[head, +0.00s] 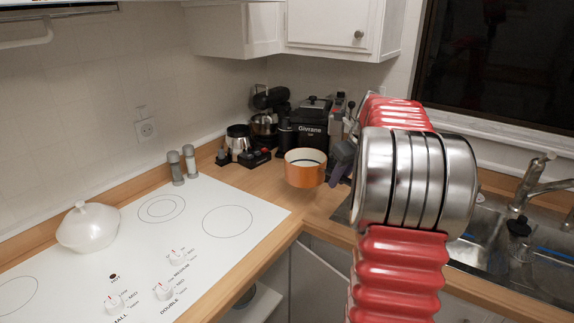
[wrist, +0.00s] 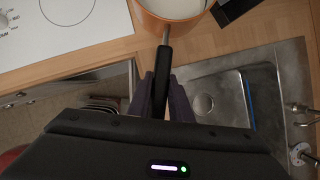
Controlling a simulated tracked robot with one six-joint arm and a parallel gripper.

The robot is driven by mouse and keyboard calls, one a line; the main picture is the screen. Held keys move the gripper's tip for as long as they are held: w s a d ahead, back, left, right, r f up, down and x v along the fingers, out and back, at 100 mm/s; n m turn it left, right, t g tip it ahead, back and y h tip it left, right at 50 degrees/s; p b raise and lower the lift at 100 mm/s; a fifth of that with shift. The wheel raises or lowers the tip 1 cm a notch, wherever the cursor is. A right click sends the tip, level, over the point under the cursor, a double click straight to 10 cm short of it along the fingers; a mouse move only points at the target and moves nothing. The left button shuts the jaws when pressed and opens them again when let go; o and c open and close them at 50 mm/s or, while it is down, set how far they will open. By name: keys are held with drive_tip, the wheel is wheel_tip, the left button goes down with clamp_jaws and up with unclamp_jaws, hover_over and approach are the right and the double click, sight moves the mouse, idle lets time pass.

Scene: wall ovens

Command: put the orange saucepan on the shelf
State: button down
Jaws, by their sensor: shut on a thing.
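The orange saucepan (head: 304,170) has a pale inside and shows at the counter corner in the head view. In the wrist view the saucepan (wrist: 178,9) is at the top, partly cut off, its dark handle (wrist: 162,70) pointing toward me. My gripper (head: 343,160) is shut on the handle, its purple fingers either side of it in the wrist view (wrist: 162,92). I cannot tell whether the pan touches the counter. A white shelf (head: 262,304) shows in an open space under the counter, largely hidden by the counter edge, with a dark round item on it.
The white cooktop (head: 215,195) carries a lidded white pot (head: 88,228). Two shakers (head: 182,165), a coffee machine and a black Gourmane-like appliance (head: 312,122) stand behind. The sink (head: 500,235) and tap are at right. Wall cabinets (head: 335,25) hang above.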

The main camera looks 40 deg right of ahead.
sight(351, 181)
wheel_tip(351, 181, down, 6)
idle(0.5)
drive_tip(key=shift+f, duration=0.1)
drive_tip(key=shift+f, duration=1.85)
drive_tip(key=c, duration=1.6)
unclamp_jaws()
drive_tip(key=v, duration=1.2)
